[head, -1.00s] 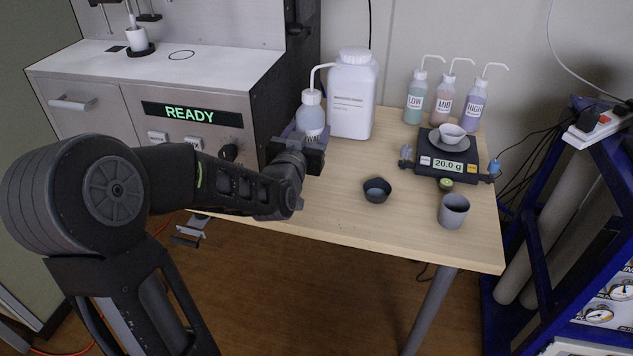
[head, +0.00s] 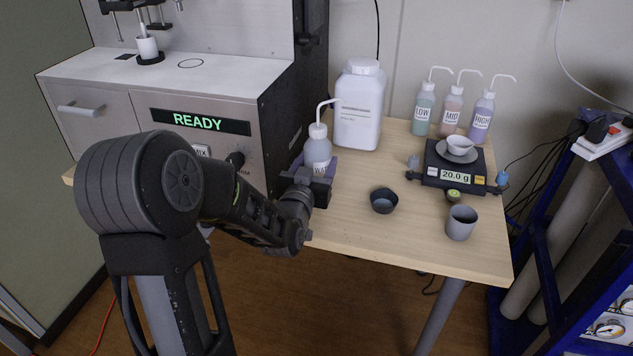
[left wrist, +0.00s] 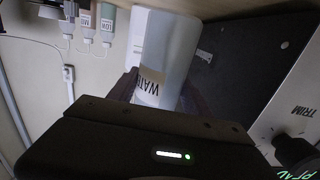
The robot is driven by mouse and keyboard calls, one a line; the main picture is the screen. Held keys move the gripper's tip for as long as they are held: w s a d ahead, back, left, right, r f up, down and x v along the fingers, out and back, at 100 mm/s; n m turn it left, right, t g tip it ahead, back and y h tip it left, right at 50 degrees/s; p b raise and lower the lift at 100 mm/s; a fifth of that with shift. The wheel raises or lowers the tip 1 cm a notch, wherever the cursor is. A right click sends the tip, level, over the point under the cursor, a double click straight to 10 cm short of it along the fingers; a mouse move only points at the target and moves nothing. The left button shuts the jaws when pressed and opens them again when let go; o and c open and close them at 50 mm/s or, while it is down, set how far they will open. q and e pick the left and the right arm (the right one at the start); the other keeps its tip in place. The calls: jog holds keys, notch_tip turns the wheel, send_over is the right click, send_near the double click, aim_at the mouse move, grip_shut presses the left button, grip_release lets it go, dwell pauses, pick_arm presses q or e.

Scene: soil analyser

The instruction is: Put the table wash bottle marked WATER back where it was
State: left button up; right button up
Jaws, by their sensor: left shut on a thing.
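The wash bottle marked WATER (head: 317,147) is a pale translucent bottle with a white cap and a spout bent to the right. It stands roughly upright at the table's left side, beside the analyser. My left gripper (head: 312,178) is shut on its lower body from the front. In the left wrist view the bottle (left wrist: 155,84) shows between the fingers, its WATER label partly covered. Whether its base touches the table is hidden by the gripper. My right gripper is in neither view.
A large white jug (head: 358,110) stands close behind the bottle. The analyser (head: 280,125) reads READY on the left. A dark bowl (head: 384,200), a grey cup (head: 461,223) and a scale (head: 456,178) reading 20.0 g are to the right. LOW, MID and HIGH bottles (head: 451,112) stand behind the scale.

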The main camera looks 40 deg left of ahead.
pick_arm(q)
jog(key=shift+f, duration=0.1)
jog(key=shift+f+b, duration=0.35)
jog(key=shift+f, duration=1.45)
jog(key=shift+f, duration=0.15)
jog(key=shift+f, duration=0.1)
jog(key=o, duration=1)
